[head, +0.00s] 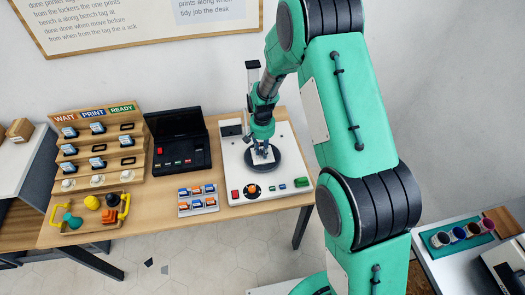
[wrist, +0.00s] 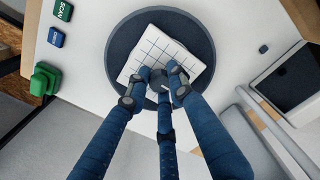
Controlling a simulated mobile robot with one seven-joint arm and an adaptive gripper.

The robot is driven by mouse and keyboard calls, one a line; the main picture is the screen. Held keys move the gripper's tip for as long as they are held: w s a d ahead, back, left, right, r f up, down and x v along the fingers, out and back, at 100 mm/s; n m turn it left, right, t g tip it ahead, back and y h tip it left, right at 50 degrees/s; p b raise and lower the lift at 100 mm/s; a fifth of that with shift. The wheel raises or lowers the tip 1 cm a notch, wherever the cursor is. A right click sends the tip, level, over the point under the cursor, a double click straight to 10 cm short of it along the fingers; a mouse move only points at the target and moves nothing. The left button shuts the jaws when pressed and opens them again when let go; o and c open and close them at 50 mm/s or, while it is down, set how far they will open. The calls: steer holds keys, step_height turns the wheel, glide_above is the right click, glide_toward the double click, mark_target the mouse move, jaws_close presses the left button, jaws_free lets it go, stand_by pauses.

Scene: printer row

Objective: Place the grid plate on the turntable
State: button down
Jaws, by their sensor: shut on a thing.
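The white grid plate (wrist: 146,52) with black lines lies over the dark round turntable (wrist: 205,32) in the wrist view, wholly within its rim and turned slightly askew. My gripper (wrist: 162,82) is above the plate, its blue fingers closed around a small dark part at the plate's middle. In the head view the plate (head: 258,159) shows as a small pale square under my gripper (head: 262,149), over the turntable (head: 276,167). I cannot tell whether the plate touches the turntable or hangs just above it.
The turntable is on a white scanner base with a red button (head: 235,194), a green button (head: 301,182) and an upright post. Left of it are a tray of small cartridges (head: 198,200), a black device (head: 180,150), a labelled rack (head: 100,150) and a yellow-handled tray (head: 92,226).

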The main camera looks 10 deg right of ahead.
mark_target(262, 151)
steer(key=shift+f, duration=0.1)
steer(key=c, duration=1.5)
jaws_free()
step_height(262, 151, up, 12)
steer(key=shift+r+p, duration=0.1)
steer(key=shift+p, duration=0.95)
steer(key=shift+r, duration=0.1)
